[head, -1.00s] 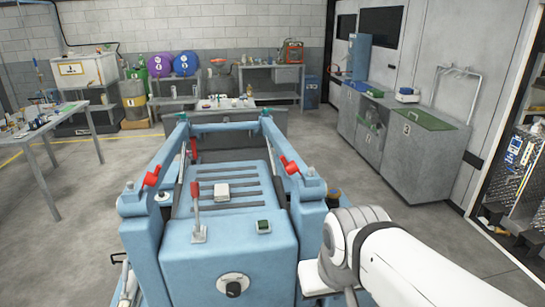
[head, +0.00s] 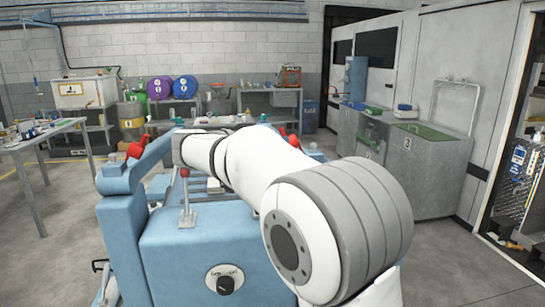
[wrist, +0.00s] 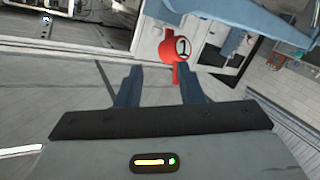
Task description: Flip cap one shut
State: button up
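Cap one (wrist: 177,49) is a red rounded piece marked "1" in the wrist view, with a red stem or tab below it. It sits against a blue beam (wrist: 225,18). My gripper (wrist: 158,78) is open and empty, with its two dark fingers apart. The cap appears beyond the fingertips, nearer the right finger; I cannot tell the exact gap or whether it is open.
The blue machine (head: 190,250) fills the near ground, with a red-handled lever (head: 187,200) and a dial (head: 225,280) on it. A side table (head: 40,135) stands left, cabinets (head: 430,170) right.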

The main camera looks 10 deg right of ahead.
aim_at(282, 132)
jog(key=shift+m+t+h, duration=0.5)
jog(key=shift+m+h, duration=0.1)
jog(key=shift+m, duration=0.2)
jog(key=w+d, duration=0.1)
jog(key=w, duration=0.1)
jog(key=w+d, duration=0.1)
jog(key=w, duration=0.1)
jog(key=w+d+r, duration=0.1)
jog(key=shift+w+d, duration=0.35)
jog(key=shift+w, duration=0.05)
grip_shut()
